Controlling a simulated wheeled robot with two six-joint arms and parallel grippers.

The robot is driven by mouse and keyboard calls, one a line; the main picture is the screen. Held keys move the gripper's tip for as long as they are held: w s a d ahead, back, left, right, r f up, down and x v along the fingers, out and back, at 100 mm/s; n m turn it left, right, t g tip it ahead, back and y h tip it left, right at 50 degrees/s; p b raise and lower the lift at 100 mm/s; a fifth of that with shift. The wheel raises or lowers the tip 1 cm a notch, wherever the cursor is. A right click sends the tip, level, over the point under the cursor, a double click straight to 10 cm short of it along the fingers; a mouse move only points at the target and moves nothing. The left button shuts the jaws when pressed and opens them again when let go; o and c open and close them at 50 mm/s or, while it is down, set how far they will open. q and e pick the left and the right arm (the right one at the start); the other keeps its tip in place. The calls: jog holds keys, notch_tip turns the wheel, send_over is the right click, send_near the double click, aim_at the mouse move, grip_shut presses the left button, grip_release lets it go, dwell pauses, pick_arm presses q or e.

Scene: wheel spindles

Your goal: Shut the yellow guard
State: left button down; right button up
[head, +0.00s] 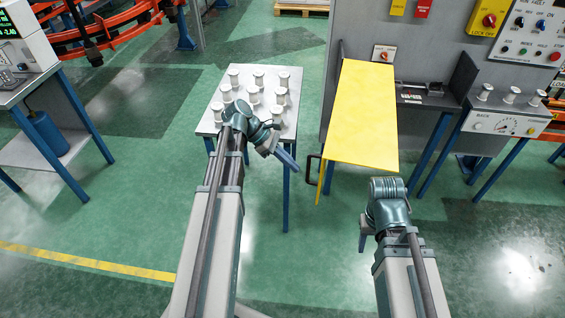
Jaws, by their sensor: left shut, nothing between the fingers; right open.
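The yellow guard (362,112) is a large flat panel at the machine on the right. It extends from near the grey back panel toward me, left of the dark work bay (425,98). A dark handle (312,168) shows at its lower left edge. My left gripper (287,158) is shut and empty, left of the handle and apart from it, by the front edge of the spindle table. My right gripper (362,238) hangs below and in front of the guard, apart from it. Its fingers are partly hidden by its wrist.
A small table (208,127) with several white spindles stands behind my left wrist. A shelf (512,122) with spindles and a gauge stands at the right. A grey panel with switches (520,30) rises behind. Green floor is open between my arms.

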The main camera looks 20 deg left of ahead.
pick_arm(q)
jog(key=d+f, duration=0.1)
jog(key=d, duration=0.4)
jog(key=shift+w+d+f+b, duration=0.35)
jog(key=shift+w+d+f, duration=0.05)
